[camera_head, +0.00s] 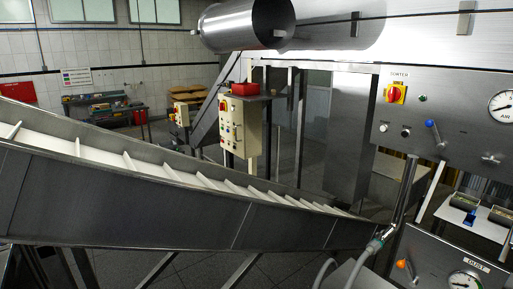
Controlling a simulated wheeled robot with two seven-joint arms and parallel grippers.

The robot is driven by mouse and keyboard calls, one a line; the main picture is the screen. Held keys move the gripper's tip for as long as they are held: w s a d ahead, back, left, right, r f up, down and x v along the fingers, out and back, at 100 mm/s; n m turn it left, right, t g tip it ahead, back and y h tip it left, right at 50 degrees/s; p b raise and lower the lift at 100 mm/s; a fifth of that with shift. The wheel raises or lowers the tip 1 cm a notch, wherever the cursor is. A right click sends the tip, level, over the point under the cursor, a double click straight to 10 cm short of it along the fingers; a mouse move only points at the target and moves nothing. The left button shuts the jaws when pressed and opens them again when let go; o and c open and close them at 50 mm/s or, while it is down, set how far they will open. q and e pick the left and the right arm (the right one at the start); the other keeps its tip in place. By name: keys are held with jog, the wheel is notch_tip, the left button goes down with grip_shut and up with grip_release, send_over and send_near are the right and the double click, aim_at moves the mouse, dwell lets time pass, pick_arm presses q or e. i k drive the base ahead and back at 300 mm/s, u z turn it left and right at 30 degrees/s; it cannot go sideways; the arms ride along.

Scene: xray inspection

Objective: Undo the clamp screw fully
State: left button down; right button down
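I cannot pick out a clamp screw for certain in the head view. The steel control panel (455,125) at the right carries a lever with a blue ball knob (430,124) and a small metal fitting (490,159). A lower steel panel (430,262) has an orange knob (401,264). A hose coupling (374,246) sits at the lower end of a slanted metal pipe (403,195), beside the lower panel. Neither of my grippers shows in the view.
A long inclined conveyor (190,205) with white cleats crosses from left to lower right. A control box (240,127) with a red bin (245,89) stands behind it. A steel drum (245,25) hangs above. A white table (470,222) stands at right. Tiled floor shows beyond.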

aim_at(379, 235)
jog(key=z, duration=1.55)
jog(key=k, duration=0.3)
